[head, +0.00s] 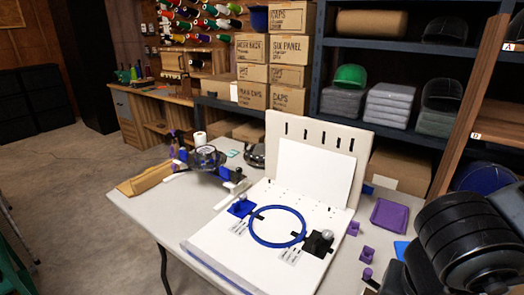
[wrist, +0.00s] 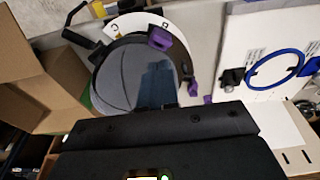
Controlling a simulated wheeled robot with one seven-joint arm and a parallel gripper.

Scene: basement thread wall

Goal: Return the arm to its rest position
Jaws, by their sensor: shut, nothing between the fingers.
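My arm (head: 470,240) shows as thick dark links at the lower right of the head view, over the table's right side. My gripper (wrist: 158,87) shows in the wrist view above the dark wrist housing (wrist: 160,140). Its fingers are together, with nothing seen held between them. Behind it in the wrist view lies a round dark fixture (wrist: 115,75) with purple clamps. The gripper's tips are hidden from the head view.
A white table (head: 140,207) carries a white board with a blue hoop (head: 277,206), an upright panel (head: 330,131), a purple tray (head: 389,215) and small purple parts. Shelves with caps and boxes (head: 292,49) stand behind. An open cardboard box (wrist: 45,80) shows at left in the wrist view. Floor at left is clear.

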